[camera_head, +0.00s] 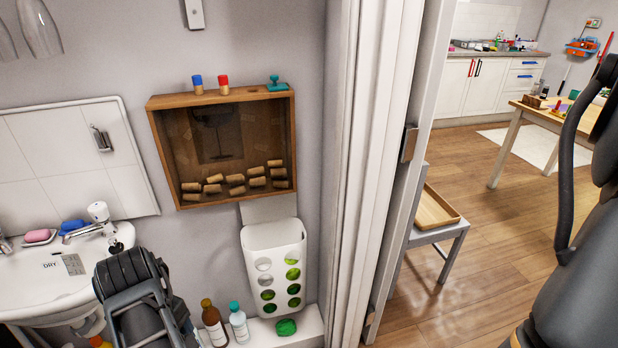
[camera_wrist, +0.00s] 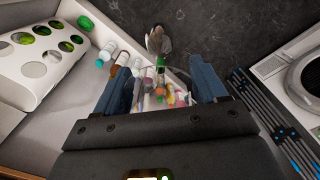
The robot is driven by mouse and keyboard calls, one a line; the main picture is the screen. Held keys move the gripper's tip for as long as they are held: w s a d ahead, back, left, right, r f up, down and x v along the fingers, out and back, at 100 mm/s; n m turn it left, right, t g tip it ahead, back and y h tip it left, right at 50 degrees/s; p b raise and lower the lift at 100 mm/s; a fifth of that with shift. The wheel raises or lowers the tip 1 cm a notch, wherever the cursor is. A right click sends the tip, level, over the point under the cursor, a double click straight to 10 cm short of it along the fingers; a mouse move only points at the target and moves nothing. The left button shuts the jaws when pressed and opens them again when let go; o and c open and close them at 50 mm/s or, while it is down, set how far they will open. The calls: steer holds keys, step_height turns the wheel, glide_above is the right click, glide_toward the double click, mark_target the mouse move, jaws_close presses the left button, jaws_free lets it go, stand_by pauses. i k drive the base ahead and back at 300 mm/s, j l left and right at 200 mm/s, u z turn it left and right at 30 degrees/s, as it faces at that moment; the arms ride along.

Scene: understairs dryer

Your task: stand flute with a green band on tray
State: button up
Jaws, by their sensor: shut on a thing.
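In the wrist view my gripper (camera_wrist: 163,78) points down, shut on a clear glass flute (camera_wrist: 157,41) that shows between and beyond the fingertips. A green patch, seemingly its band, shows between the fingers; the rest of the glass is hard to make out against the clutter behind. In the head view my arm hangs over the basin's right edge, and it hides the fingers and the flute. A wooden tray (camera_head: 437,206) lies on a grey chair beyond the doorway, far right of my gripper, and looks empty.
More glasses (camera_head: 39,28) hang at upper left. A cork box (camera_head: 222,146) and a white holed bin (camera_head: 277,262) are on the wall; bottles (camera_head: 214,322) stand below. The white door frame (camera_head: 365,150) separates this nook from the room, where a wooden table (camera_head: 548,122) stands.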

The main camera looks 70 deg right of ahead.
mark_target(430, 214)
steer(key=k+l+z, duration=0.9)
steer(key=l, duration=0.15)
steer(key=i+l+z, duration=0.2)
steer(key=l+z, duration=0.25)
steer(key=i+l, duration=0.05)
